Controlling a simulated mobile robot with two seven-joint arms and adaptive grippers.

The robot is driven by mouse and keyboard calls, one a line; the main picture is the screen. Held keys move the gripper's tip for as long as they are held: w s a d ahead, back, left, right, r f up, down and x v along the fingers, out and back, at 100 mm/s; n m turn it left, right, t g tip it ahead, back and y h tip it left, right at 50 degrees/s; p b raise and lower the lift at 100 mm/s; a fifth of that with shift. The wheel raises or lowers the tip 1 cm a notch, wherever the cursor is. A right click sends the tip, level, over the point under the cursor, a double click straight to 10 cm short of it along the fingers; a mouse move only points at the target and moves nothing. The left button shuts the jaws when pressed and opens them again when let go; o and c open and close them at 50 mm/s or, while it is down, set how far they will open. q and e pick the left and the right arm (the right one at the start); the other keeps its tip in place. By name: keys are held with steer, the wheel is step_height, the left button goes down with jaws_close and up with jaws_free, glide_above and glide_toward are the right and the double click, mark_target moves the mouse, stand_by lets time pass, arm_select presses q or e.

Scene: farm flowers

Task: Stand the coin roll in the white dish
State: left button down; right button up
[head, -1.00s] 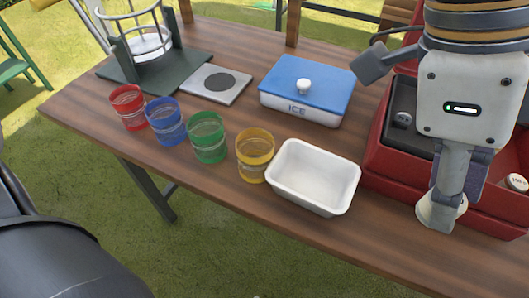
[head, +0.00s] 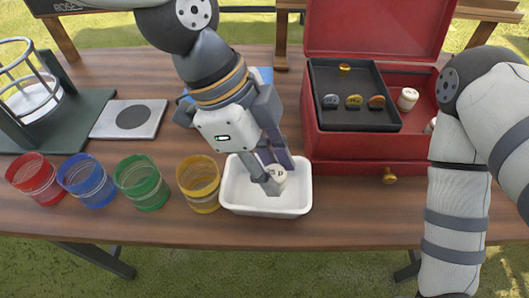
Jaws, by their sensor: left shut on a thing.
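The white dish (head: 236,203) is a rectangular tray with raised walls, near the front edge of the wooden table. My left gripper (head: 277,172) reaches down over the dish's right part. It is shut on a pale coin roll (head: 278,176), whose lettered top end faces up between the fingers. The roll looks roughly upright and within the dish's outline. The fingers partly cover it, and I cannot tell whether its lower end touches the dish floor. My right arm stands at the right edge; its gripper is out of view.
Red, blue, green and yellow cups (head: 198,184) stand in a row left of the dish. An open red box (head: 322,148) stands close on the right, with a dark coin tray (head: 358,121) and other pale rolls (head: 407,99). A grey plate (head: 128,119) lies behind the cups.

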arm_select(q)
steer(key=f, duration=0.1)
steer(key=w+f, duration=0.1)
steer(key=f, duration=0.1)
steer(key=a+f, duration=0.1)
steer(key=shift+w+f+b, duration=0.15)
steer(key=shift+f+b, duration=0.15)
steer(key=shift+f, duration=0.15)
arm_select(e)
steer(key=shift+s+f, duration=0.4)
arm_select(q)
steer(key=shift+f, duration=0.15)
steer(key=c, duration=1.5)
jaws_free()
steer(key=shift+c, duration=0.2)
